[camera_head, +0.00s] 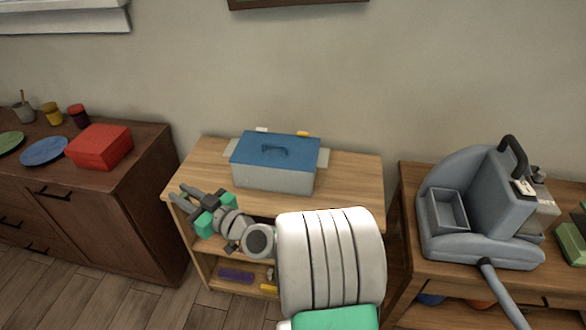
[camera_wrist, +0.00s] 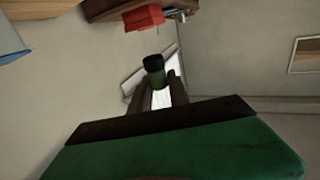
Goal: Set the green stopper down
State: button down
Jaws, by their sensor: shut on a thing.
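My gripper (camera_head: 191,196) is at the left front of the wooden shelf unit (camera_head: 350,178), with its fingers pointing left in the head view. In the wrist view my gripper (camera_wrist: 158,84) is shut on the green stopper (camera_wrist: 157,77), a small green piece with a black end, held at the fingertips. In the head view I cannot make the stopper out among the fingers. A grey box with a blue lid (camera_head: 274,150) stands on the shelf unit's top, behind and to the right of my gripper.
A dark cabinet (camera_head: 130,180) at left holds a red box (camera_head: 99,147), a blue plate (camera_head: 44,151), a green plate (camera_head: 10,142) and cups. A grey machine (camera_head: 470,200) stands on the right table. The shelf unit's lower shelf holds a purple item (camera_head: 236,275).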

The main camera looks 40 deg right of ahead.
jog(key=s+d+f+m+h+b, duration=0.2)
jog(key=s+d+f+h+b, duration=0.15)
jog(key=d, duration=0.35)
jog(key=s+d+f+m+h+b, duration=0.1)
jog(key=s+d+f+h+b, duration=0.15)
jog(key=d+b, duration=0.4)
jog(key=s+d+f+m+h+b, duration=0.2)
jog(key=s+d+f+b, duration=0.1)
jog(key=d, duration=0.5)
jog(key=s+d+f+m+g+h+b, duration=0.1)
jog(key=s+d+f+m+h+b, duration=0.15)
jog(key=s+d+b, duration=0.45)
jog(key=s+d+f+m+g+h+b, duration=0.1)
jog(key=s+d+f+m+h+b, duration=0.15)
jog(key=s+d, duration=0.45)
jog(key=n+p, duration=0.1)
send_over(326, 193)
jog(key=shift+a+r+h, duration=0.1)
jog(key=shift+r+h, duration=0.1)
jog(key=shift+h, duration=0.2)
jog(key=shift+f+b, duration=0.35)
jog(key=shift+f, duration=1.3)
jog(key=shift+f, duration=0.1)
jog(key=shift+f+b, duration=0.15)
jog(key=shift+b, duration=0.15)
jog(key=c, duration=1.5)
grip_release()
